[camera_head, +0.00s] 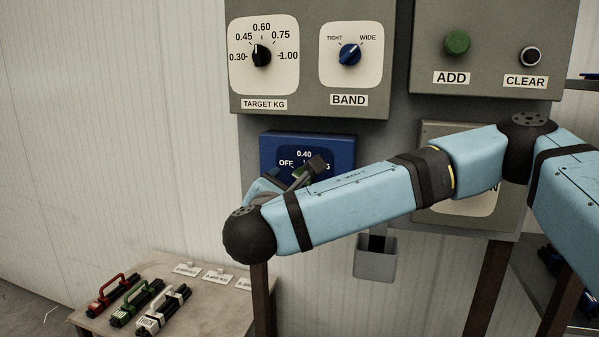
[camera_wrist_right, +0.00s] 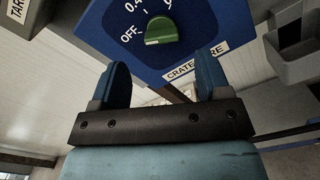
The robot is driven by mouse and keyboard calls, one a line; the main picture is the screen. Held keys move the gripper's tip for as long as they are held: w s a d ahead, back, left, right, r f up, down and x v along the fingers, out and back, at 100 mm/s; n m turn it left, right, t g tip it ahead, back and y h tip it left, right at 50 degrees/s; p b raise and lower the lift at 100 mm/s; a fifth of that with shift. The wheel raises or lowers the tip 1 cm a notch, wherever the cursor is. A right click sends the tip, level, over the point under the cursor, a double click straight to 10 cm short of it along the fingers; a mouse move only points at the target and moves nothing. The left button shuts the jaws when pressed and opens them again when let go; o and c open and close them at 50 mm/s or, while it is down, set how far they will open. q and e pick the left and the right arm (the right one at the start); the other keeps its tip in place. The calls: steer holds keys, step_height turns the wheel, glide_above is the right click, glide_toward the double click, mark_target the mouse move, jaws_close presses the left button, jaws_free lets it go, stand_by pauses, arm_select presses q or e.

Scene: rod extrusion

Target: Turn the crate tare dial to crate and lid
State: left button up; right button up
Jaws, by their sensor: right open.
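The crate tare dial is a green knob (camera_wrist_right: 162,30) on a blue box (camera_head: 265,150), with OFF to its left and 0.4 above it in the right wrist view. A pale mark shows on the knob's lower left, on the OFF side; its exact setting is hard to tell. My right gripper (camera_wrist_right: 164,72) is open and empty, its two blue fingers just short of the knob and apart from it. In the head view the right gripper (camera_head: 312,168) and forearm cover most of the dial's face. My left gripper is not in view.
Above are the target kg dial (camera_head: 262,55), band dial (camera_head: 349,55), green ADD button (camera_head: 457,43) and CLEAR button (camera_head: 530,56). A grey holder (camera_head: 375,262) hangs below. A table (camera_head: 215,285) at lower left bears bundled rods with red, green and white handles.

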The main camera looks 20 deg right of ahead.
steer(key=p+x, duration=0.2)
steer(key=x, duration=0.4)
steer(key=shift+d, duration=0.15)
steer(key=shift+c, duration=0.4)
steer(key=c, duration=0.8)
steer(key=shift+f, duration=0.15)
steer(key=shift+c, duration=0.2)
